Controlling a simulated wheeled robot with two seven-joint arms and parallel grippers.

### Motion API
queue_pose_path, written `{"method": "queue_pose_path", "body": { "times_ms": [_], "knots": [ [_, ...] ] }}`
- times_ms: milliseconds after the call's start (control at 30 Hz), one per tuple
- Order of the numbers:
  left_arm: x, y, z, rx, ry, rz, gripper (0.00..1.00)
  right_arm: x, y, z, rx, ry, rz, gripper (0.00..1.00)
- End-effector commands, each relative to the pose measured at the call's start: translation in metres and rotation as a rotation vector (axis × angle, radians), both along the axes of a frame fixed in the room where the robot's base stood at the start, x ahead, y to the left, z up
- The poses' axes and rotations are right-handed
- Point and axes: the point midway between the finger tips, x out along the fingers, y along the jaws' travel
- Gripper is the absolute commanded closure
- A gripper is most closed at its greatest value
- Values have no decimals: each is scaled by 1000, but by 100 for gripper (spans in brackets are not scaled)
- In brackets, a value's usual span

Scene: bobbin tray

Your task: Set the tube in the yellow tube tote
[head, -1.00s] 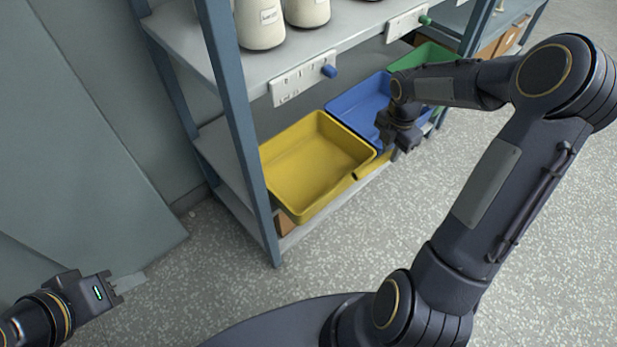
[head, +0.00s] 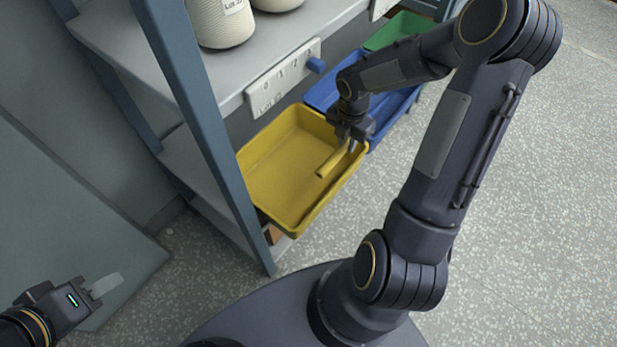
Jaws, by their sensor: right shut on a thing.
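The yellow tube tote (head: 268,178) stands on the low shelf of the rack and looks empty inside apart from what is over it. My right gripper (head: 351,148) is over the right part of the tote. It is shut on the yellow tube (head: 333,162), which slants down to the left over the tote's right side. I cannot tell whether the tube touches the tote. My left gripper (head: 97,292) is at the lower left, far from the tote, with nothing seen in it; its fingers are too unclear to tell open from shut.
A blue tote (head: 391,112) and a green tote (head: 402,31) stand beyond the yellow one. A rack post (head: 202,130) rises at the tote's left. The upper shelf (head: 240,62) carries pale bobbins (head: 220,22) and overhangs the totes. Open speckled floor (head: 520,200) lies at the right.

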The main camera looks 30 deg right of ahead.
Motion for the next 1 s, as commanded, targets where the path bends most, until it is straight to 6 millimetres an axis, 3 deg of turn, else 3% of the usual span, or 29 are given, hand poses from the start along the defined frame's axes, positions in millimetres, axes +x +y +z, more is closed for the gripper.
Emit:
{"method": "queue_pose_path", "body": {
  "times_ms": [200,400,733,900,1000],
  "knots": [
    [0,0,-29,0,0,0,64,-7,55,-33,1,2,9,100],
    [0,0,-46,0,1,0,64,-10,81,-65,0,0,5,100],
    [0,0,-59,0,0,0,64,-13,98,-86,0,1,3,100],
    [0,0,-70,0,1,0,64,-13,97,-112,0,2,0,100],
    [0,0,-69,0,1,0,64,-12,97,-113,0,-1,0,100]
  ]
}}
